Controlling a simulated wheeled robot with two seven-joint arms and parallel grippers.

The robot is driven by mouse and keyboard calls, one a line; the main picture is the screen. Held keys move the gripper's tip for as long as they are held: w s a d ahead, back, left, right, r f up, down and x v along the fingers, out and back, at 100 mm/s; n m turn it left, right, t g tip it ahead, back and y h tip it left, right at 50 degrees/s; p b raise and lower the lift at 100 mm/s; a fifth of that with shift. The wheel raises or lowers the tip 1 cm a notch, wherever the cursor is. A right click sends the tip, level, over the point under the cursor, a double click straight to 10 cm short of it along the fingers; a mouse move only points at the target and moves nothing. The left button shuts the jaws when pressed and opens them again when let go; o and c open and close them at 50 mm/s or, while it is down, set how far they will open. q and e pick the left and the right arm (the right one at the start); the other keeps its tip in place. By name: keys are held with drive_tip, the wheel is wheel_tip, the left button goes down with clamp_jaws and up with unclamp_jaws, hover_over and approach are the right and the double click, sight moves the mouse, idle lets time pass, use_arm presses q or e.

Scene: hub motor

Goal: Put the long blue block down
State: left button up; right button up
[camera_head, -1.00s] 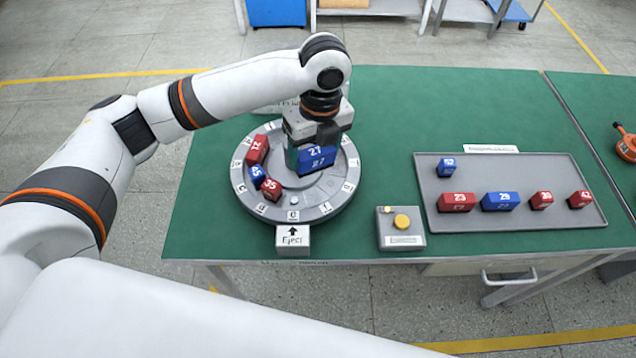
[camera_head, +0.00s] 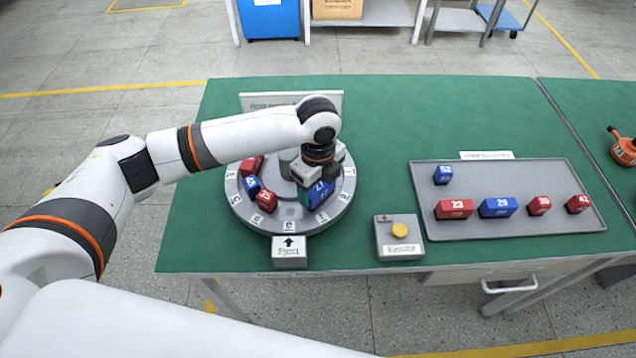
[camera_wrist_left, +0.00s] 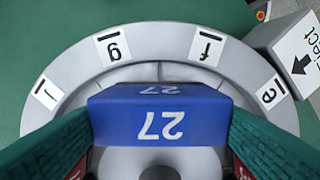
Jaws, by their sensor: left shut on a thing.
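The long blue block, marked 27 (camera_head: 319,195), is in my left gripper (camera_head: 316,190) at the right side of the grey round turntable (camera_head: 290,229). In the left wrist view the block (camera_wrist_left: 160,118) spans between the two green fingers, over the slots marked g and f. The gripper is shut on it. I cannot tell whether its underside touches the turntable. A red block (camera_head: 250,165), a small blue block (camera_head: 252,184) and a red block (camera_head: 266,200) sit on the turntable's left side. My right gripper is not in view.
A grey box marked Eject (camera_head: 290,252) stands at the turntable's front. A box with a yellow button (camera_head: 399,231) stands to its right. A grey tray (camera_head: 520,176) holds several red and blue blocks. A sign (camera_head: 262,101) stands behind the turntable.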

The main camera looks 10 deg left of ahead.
use_arm(q)
drive_tip(key=shift+f, duration=0.1)
drive_tip(key=o, duration=1.2)
wheel_tip(320, 180, up, 12)
drive_tip(key=shift+r+b, duration=0.1)
drive_tip(key=shift+b, duration=0.5)
